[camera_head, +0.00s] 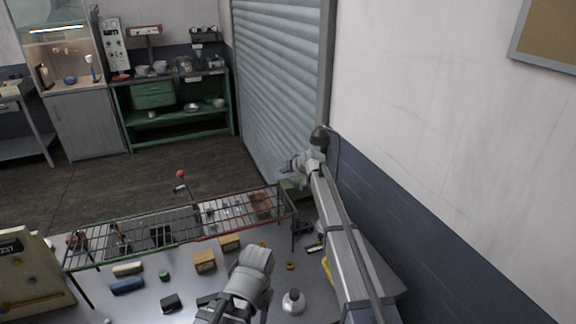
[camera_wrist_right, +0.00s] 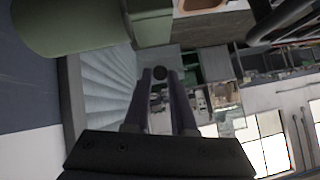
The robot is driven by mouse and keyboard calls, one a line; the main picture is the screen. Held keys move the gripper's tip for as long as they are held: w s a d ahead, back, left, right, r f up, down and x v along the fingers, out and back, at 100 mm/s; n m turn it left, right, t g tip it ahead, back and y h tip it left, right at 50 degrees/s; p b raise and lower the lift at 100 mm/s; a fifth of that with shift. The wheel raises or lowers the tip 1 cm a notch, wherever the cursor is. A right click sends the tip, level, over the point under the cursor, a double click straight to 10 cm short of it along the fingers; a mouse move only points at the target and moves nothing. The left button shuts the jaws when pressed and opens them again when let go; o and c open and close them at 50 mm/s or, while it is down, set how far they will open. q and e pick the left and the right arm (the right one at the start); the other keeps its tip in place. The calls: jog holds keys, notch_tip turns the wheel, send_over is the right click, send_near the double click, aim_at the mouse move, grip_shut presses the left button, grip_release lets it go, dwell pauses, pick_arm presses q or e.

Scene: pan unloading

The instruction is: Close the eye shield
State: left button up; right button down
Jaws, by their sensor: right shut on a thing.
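My right gripper (camera_head: 289,166) reaches forward beside the wall, near the green machine (camera_head: 296,188) behind the wire rack's right end. In the right wrist view its two dark fingers (camera_wrist_right: 160,76) are shut on a small dark round knob (camera_wrist_right: 159,73). The green rounded body of the machine (camera_wrist_right: 75,25) fills the top left of that view. I cannot make out the eye shield itself or its angle; the arm and gripper hide much of the machine in the head view.
A wire rack (camera_head: 180,237) stands on the grey table (camera_head: 140,299) with several small blocks and parts around it. A dark lamp (camera_head: 320,136) stands by the wall just behind my right wrist. A roller shutter (camera_head: 283,80) is beyond, with open floor to its left.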

jog(key=w+g+p, duration=0.1)
jog(key=r+g+p, duration=0.1)
jog(key=p, duration=0.1)
jog(key=shift+w+a+h, duration=0.2)
jog(key=shift+w+h, duration=0.15)
jog(key=shift+h, duration=0.05)
jog(key=shift+w+a+g+p, duration=0.1)
jog(key=shift+w+g+p, duration=0.05)
jog(key=shift+g+p, duration=0.5)
jog(key=shift+f, duration=0.1)
jog(key=c, duration=0.7)
grip_release()
jog(key=shift+c, duration=0.2)
jog(key=p+v, duration=0.6)
jog(key=v, duration=0.2)
jog(key=shift+p, duration=0.3)
